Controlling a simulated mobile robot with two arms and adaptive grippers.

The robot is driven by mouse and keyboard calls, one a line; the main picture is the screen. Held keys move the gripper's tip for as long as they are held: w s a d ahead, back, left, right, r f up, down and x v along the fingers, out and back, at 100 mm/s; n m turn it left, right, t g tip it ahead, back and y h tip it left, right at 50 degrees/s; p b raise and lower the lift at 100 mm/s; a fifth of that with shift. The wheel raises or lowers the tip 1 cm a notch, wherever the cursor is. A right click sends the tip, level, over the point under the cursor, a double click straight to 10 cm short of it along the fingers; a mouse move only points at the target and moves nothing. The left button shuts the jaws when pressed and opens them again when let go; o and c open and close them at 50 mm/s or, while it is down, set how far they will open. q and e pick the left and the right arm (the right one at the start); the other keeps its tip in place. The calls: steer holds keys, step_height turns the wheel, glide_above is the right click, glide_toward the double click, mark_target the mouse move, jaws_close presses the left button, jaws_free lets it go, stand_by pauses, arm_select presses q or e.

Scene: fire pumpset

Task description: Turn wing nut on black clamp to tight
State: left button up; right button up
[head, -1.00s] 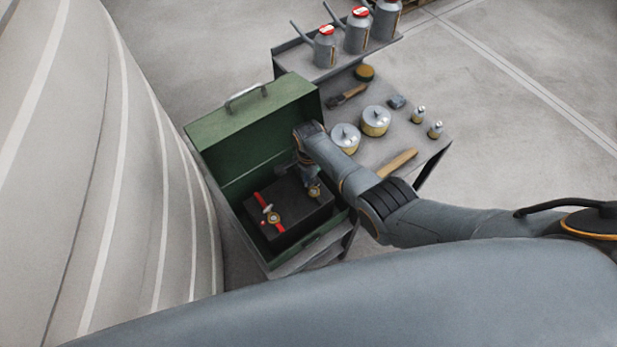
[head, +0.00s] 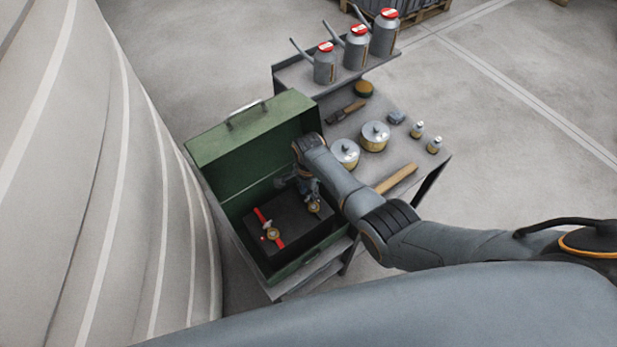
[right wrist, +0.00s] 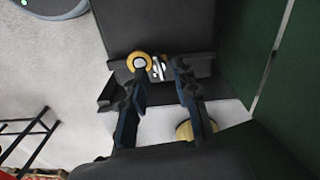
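A black block (head: 290,245) lies in an open green box (head: 222,150). A brass round piece (head: 314,207) on its right side shows in the head view; the black clamp there barely stands out from the block. In the right wrist view the dark clamp (right wrist: 204,66) carries a brass ring (right wrist: 145,60) and a silver wing nut (right wrist: 158,68). My right gripper (right wrist: 159,70) is open, its fingertips on either side of the wing nut in the picture; I cannot tell whether they touch it. It also shows in the head view (head: 311,199). My left gripper is out of view.
A red clamp (head: 279,243) with a brass piece sits left on the block. The box's walls and raised lid surround the gripper closely. A pale striped curved surface (head: 110,200) fills the left.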

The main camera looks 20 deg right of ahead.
mark_target(309, 197)
step_height(309, 197, up, 10)
steer(key=shift+r, duration=0.25)
stand_by(0.6)
